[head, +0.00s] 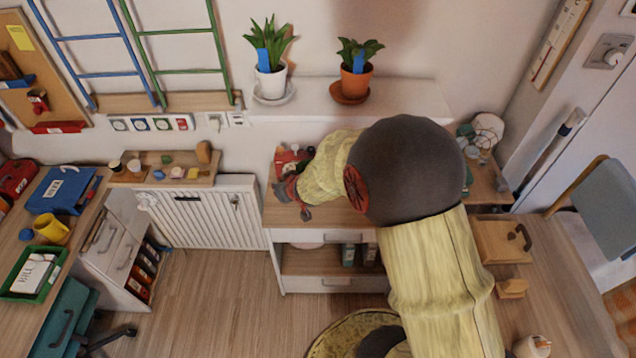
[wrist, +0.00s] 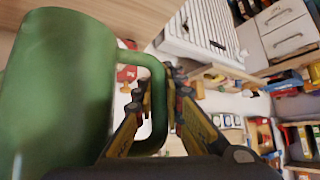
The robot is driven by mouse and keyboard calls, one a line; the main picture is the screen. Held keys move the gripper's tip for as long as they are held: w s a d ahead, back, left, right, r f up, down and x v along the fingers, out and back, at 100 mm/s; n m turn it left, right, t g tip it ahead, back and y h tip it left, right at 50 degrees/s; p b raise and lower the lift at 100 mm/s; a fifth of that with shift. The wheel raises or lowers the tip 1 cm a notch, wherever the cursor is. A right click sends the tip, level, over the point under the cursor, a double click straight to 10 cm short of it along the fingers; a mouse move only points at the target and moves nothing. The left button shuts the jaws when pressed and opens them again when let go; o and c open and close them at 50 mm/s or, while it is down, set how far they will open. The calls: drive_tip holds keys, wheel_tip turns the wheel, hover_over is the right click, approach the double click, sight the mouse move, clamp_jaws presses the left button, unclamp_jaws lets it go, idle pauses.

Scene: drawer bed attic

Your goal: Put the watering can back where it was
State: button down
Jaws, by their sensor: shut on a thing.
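A green vessel with a looped handle, which I take to be the watering can (wrist: 60,90), fills the left of the wrist view. Its spout does not show there. My gripper (wrist: 160,92) is shut on the handle, one finger on each side of it. In the head view my gripper (head: 292,190) is at the left end of the wooden top of the low cabinet (head: 335,218). I cannot make out the green vessel in the head view; my arm covers much of that area. Whether it touches a surface is unclear.
A wall shelf (head: 405,98) above the cabinet holds a plant in a white pot (head: 271,83) and one in an orange pot (head: 356,82). A red object (head: 288,160) sits behind my gripper. A radiator (head: 205,225) stands left. Jars (head: 480,150) stand at the cabinet's right end.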

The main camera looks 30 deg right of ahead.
drive_tip(key=shift+m+h, duration=0.3)
drive_tip(key=shift+m, duration=0.2)
drive_tip(key=s+d, duration=0.1)
drive_tip(key=d+f, duration=0.1)
drive_tip(key=d, duration=0.1)
drive_tip(key=s+d, duration=0.1)
drive_tip(key=d, duration=0.1)
drive_tip(key=shift+s+f+p, duration=0.3)
drive_tip(key=shift+p, duration=0.1)
drive_tip(key=s+d+f+p, duration=0.1)
drive_tip(key=s+d+f, duration=0.15)
drive_tip(key=s, duration=0.35)
drive_tip(key=s+a+n+y, duration=0.4)
drive_tip(key=s+a+n, duration=0.2)
drive_tip(key=a, duration=0.3)
drive_tip(key=shift+g+y, duration=0.3)
drive_tip(key=shift+g, duration=0.1)
drive_tip(key=shift+w+d+f+b, duration=0.35)
drive_tip(key=shift+w+f+b, duration=0.55)
drive_tip(key=shift+w+f, duration=1.35)
drive_tip(key=shift+w+d+f+b, duration=0.35)
drive_tip(key=shift+w+f+b, duration=0.55)
drive_tip(key=shift+w+f, duration=1.4)
drive_tip(key=shift+w+d+f+b, duration=0.35)
drive_tip(key=shift+w+f+b, duration=0.55)
drive_tip(key=shift+w+f, duration=1.35)
drive_tip(key=shift+w+r, duration=0.15)
drive_tip(key=shift+r, duration=0.05)
